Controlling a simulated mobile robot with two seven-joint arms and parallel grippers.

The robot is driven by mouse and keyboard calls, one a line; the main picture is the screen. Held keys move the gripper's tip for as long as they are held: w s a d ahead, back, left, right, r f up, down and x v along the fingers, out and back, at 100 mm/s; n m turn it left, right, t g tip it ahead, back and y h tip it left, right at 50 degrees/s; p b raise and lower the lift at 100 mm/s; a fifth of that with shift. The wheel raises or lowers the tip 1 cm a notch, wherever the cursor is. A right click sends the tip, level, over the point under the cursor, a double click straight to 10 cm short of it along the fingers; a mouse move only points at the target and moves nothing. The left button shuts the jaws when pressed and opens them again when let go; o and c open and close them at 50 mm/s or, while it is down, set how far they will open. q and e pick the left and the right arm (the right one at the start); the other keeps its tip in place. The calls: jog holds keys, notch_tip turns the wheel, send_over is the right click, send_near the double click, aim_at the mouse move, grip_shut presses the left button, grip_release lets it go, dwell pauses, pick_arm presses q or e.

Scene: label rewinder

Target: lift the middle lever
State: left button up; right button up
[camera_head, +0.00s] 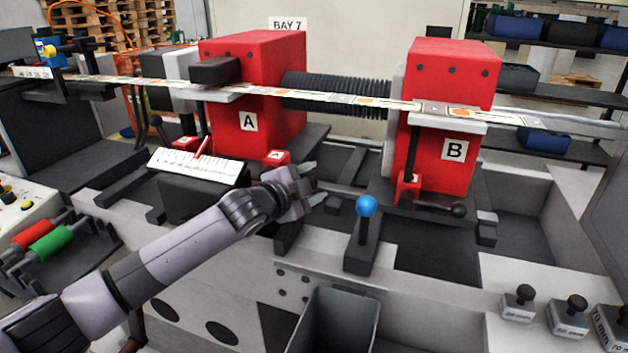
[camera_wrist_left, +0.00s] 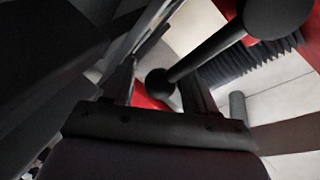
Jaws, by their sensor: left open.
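A lever with a blue ball knob (camera_head: 366,206) stands upright on a dark block in the middle of the machine's front. A black-knobbed lever (camera_head: 458,210) lies low at the foot of red unit B, to the right. Another black knob (camera_head: 155,120) shows left of unit A. My left gripper (camera_head: 312,182) is open and empty, left of the blue knob and apart from it. In the left wrist view a black rod with ball ends (camera_wrist_left: 215,53) crosses beyond the open fingers (camera_wrist_left: 160,92); which lever it belongs to, I cannot tell. My right gripper is not in view.
A white scale plate (camera_head: 195,167) lies left of my gripper. A grey bin (camera_head: 335,320) is in front. Weights (camera_head: 570,305) stand at right.

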pick_arm(q)
grip_shut()
jog(key=shift+r, duration=0.15)
jog(key=r+n, duration=0.1)
jog(key=r+n+h, duration=0.1)
jog(key=shift+a+r+n, duration=0.2)
jog(key=shift+a+n, duration=0.05)
jog(key=shift+n, duration=0.05)
jog(key=shift+w+a+r+n+t+h, duration=0.1)
jog(key=shift+a+r+n+t+h, duration=0.2)
jog(key=shift+r+n, duration=0.5)
jog(key=shift+w+a+r+n+t+h, duration=0.1)
jog(key=shift+a+r+n+t+h, duration=0.15)
jog(key=shift+r+n, duration=0.55)
jog(key=shift+a+f, duration=0.1)
grip_release()
